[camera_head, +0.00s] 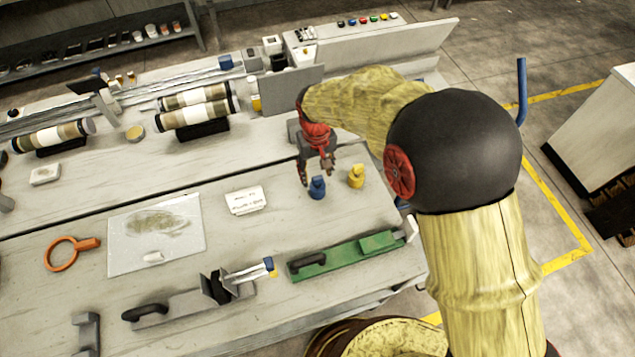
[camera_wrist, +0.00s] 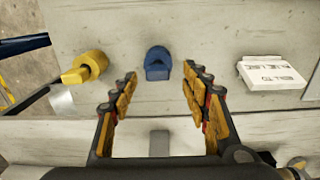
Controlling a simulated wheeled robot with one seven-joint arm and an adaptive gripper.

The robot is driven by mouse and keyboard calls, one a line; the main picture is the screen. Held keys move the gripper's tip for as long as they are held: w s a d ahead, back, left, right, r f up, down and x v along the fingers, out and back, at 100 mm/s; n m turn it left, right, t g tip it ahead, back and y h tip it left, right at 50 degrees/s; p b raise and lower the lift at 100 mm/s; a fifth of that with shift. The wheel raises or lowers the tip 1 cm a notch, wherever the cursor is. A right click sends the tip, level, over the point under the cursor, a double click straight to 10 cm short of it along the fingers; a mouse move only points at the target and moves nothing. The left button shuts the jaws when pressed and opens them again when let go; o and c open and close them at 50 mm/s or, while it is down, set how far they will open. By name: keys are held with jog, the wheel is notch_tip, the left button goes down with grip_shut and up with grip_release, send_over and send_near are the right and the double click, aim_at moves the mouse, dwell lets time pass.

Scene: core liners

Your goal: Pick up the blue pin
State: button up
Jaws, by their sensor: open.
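The blue pin (camera_head: 317,187) stands on the grey workbench (camera_head: 290,235), just below my gripper (camera_head: 318,172) in the head view. In the wrist view the blue pin (camera_wrist: 158,62) shows top centre, just beyond the fingertips and centred in the gap between them. My gripper (camera_wrist: 160,80) is open and empty, with its yellow-padded fingers spread to either side. The pin does not touch the fingers in the wrist view; the exact height of the fingers above the bench is hard to tell.
A yellow pin (camera_head: 356,176) stands right of the blue one; it shows left in the wrist view (camera_wrist: 86,67). A white label block (camera_head: 245,200) lies to the left. A green tool (camera_head: 345,257) lies nearer the bench's front edge. Bench between pin and block is clear.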

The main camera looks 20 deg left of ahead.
aim_at(317, 177)
jog(key=f, duration=0.4)
jog(key=shift+w+f+b, duration=0.25)
jog(key=shift+f+b, duration=0.1)
jog(key=shift+d, duration=0.1)
jog(key=shift+c, duration=0.5)
grip_shut()
